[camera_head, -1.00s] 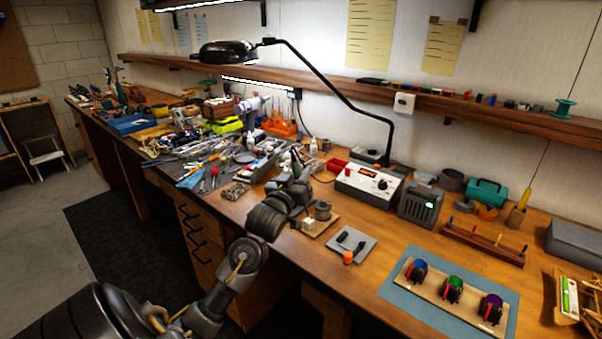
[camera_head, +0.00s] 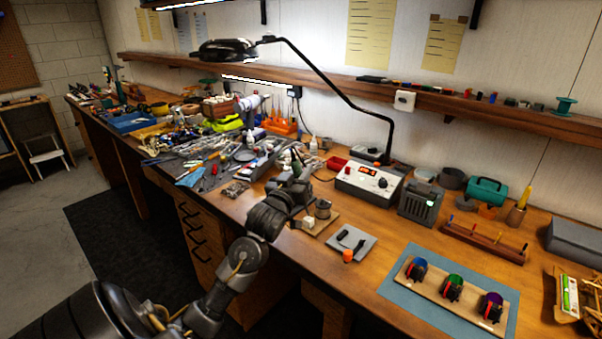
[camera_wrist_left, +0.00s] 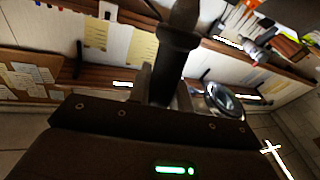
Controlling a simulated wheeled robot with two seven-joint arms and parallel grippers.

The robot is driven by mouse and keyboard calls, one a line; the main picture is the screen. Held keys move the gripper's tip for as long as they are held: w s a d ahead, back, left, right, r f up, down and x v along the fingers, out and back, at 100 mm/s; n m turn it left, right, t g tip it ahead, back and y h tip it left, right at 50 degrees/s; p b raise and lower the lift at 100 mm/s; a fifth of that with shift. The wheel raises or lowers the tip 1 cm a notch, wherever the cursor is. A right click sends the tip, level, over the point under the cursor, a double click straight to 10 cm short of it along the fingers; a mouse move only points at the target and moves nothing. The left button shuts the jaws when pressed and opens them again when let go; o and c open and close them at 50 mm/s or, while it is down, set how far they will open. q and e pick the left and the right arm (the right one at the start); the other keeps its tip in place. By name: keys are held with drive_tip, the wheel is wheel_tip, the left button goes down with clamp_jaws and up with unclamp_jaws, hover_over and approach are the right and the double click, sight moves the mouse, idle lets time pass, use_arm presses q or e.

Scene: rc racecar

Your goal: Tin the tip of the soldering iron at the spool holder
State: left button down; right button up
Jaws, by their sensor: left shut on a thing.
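My left gripper (camera_head: 298,183) is over the bench, just left of and behind the spool holder. In the left wrist view it (camera_wrist_left: 166,92) is shut on the dark, round handle of the soldering iron (camera_wrist_left: 176,48), which has a wider collar. The iron's tip does not show clearly in either view. The spool holder (camera_head: 325,226) is a small wooden board with a grey solder spool (camera_head: 323,208) standing on it and a pale block (camera_head: 308,222) at its front left. The gripper appears close to the spool; I cannot tell whether anything touches. My right gripper is not in view.
A white soldering station (camera_head: 352,183) and a grey vented box (camera_head: 417,205) stand behind. A grey plate (camera_head: 362,251) and an orange-capped jar (camera_head: 348,256) lie to the right, then a blue mat (camera_head: 390,292). Tool clutter fills the left. A lamp arm (camera_head: 345,97) arches above.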

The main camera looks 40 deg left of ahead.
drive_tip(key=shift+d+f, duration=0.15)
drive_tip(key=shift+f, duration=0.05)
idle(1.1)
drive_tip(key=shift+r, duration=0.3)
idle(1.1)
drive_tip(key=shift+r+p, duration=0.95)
drive_tip(key=shift+p, duration=0.15)
idle(4.3)
